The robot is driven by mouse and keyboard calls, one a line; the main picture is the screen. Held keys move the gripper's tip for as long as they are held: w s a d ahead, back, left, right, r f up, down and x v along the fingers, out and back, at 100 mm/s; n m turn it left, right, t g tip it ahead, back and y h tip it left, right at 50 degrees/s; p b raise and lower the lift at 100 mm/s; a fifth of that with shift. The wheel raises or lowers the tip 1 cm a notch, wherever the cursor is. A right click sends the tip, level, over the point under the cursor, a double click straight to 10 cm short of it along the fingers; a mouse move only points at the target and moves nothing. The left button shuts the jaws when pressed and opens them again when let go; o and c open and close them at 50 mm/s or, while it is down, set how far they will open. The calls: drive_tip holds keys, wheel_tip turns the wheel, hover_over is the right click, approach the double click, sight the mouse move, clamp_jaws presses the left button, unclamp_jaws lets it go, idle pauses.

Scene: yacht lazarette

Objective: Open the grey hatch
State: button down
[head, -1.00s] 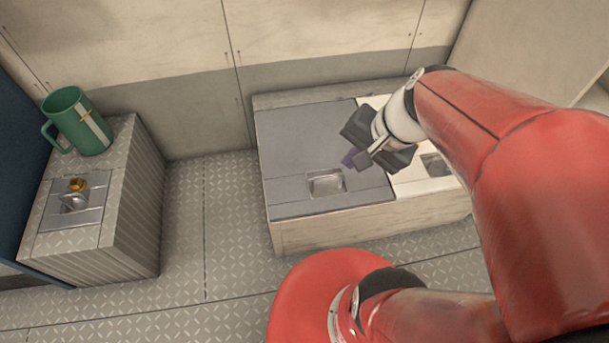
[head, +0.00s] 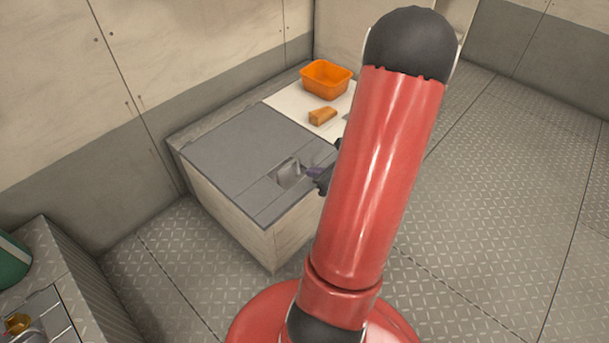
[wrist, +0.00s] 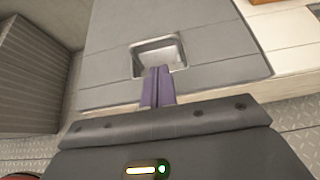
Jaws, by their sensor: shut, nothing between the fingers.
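The grey hatch (head: 240,150) lies flat and closed on top of a low wooden locker. A recessed metal pull (head: 288,174) sits near its front edge. In the wrist view the hatch (wrist: 110,65) and its recess (wrist: 158,56) are straight ahead. My gripper (wrist: 157,88) is shut and empty, with its purple fingertips together at the near edge of the recess. I cannot tell whether they touch it. In the head view my gripper (head: 308,172) is mostly hidden behind my red arm.
On the white panel (head: 283,98) beside the hatch are an orange bin (head: 326,79) and a small orange-brown block (head: 323,116). A ribbed box (head: 60,265) at lower left bears a green mug (head: 12,262) and a brass piece (head: 18,323). Floor at right is clear.

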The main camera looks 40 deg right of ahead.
drive_tip(key=b+x, duration=0.1)
drive_tip(key=x, duration=0.7)
